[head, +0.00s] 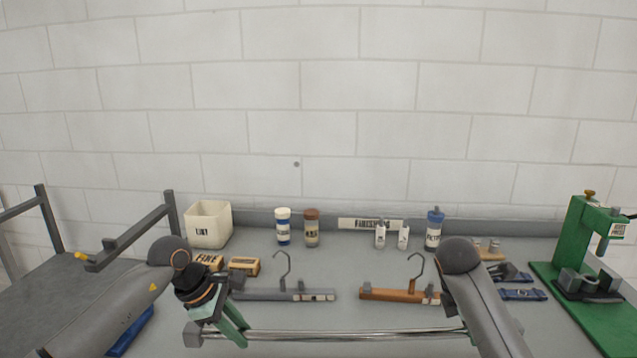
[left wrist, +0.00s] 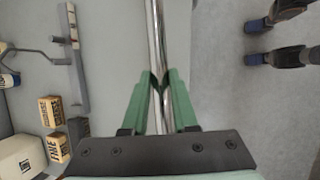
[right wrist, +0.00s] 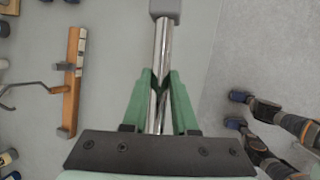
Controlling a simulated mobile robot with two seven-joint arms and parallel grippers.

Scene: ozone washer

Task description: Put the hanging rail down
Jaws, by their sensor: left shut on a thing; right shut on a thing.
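The hanging rail (head: 350,335) is a shiny metal bar lying across the front of the view, with a grey end block (head: 193,334) at its left end. My left gripper (head: 236,335) is shut around the bar near that end. The left wrist view shows its green fingers closed on the rail (left wrist: 155,45). My right gripper (right wrist: 160,82) is shut on the rail too, near a grey end block (right wrist: 164,8) in the right wrist view. In the head view my right arm hides that gripper. I cannot tell whether the rail touches the surface below.
A grey hanger (head: 285,294) and a wooden hanger (head: 395,295) lie on the grey bench behind the rail. A white bin (head: 208,225), small boxes (head: 244,266) and bottles (head: 283,226) stand behind. A green press (head: 590,250) stands at right; a dark frame (head: 130,235) at left.

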